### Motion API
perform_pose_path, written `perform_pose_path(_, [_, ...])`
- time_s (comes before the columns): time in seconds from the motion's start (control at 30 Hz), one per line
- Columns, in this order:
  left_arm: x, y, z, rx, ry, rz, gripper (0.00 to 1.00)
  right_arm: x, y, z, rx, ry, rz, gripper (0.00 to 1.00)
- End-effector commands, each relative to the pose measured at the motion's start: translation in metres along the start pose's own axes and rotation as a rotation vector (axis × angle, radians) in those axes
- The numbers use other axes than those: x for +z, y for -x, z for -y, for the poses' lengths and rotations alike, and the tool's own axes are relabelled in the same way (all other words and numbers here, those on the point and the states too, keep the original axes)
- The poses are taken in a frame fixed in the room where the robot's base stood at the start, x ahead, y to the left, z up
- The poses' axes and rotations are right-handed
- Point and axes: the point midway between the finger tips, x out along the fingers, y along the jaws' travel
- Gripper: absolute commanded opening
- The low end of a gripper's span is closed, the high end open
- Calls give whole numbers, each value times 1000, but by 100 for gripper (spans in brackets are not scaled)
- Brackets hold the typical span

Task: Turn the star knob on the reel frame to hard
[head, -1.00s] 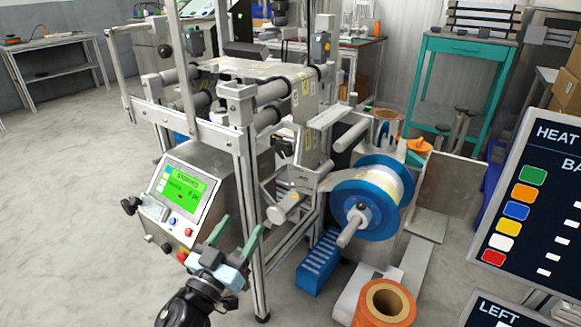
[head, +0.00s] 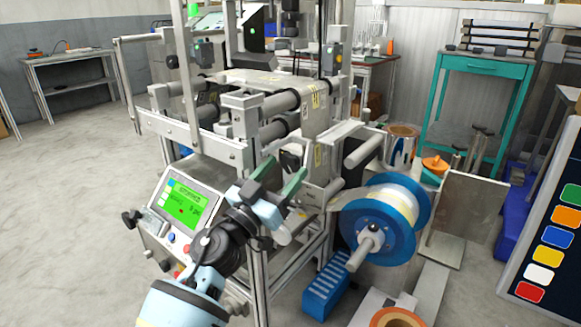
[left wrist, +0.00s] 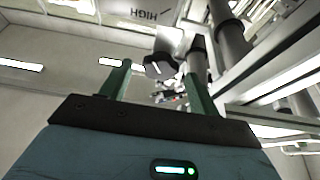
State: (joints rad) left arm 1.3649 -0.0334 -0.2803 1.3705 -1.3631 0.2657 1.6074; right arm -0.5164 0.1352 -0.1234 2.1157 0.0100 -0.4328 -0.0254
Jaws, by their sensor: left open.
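The reel frame (head: 237,150) of metal bars and rollers stands in the middle of the head view. My left gripper (head: 271,190) is in front of it, raised, with its two green fingers apart and nothing between them in that view. In the left wrist view, a dark knob (left wrist: 160,67) with a white line shows beyond the open fingers (left wrist: 156,82), apart from them. A pale panel (left wrist: 135,12) with the word HIGH is above it. In the head view, the gripper hides part of the frame, and I cannot make out this knob clearly.
A control box with a green screen (head: 182,206) and a black side knob (head: 131,218) is left of my arm. A blue reel (head: 383,222) stands at the right, with a blue block (head: 326,277) below. Open floor (head: 60,220) lies left.

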Motion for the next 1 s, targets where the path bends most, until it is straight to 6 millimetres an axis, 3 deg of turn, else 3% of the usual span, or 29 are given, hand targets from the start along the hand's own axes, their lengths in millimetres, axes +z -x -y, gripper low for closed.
perform_pose_path(0.3, [1,-29,0,-1,1,1,62,5,-14,-1,-1,-1,7,36])
perform_pose_path(0.63, [0,-32,0,0,1,0,62,0,-16,-2,0,1,-5,36])
perform_pose_path(1.0, [0,-32,0,0,0,0,17,1,-14,-2,0,0,-2,36])
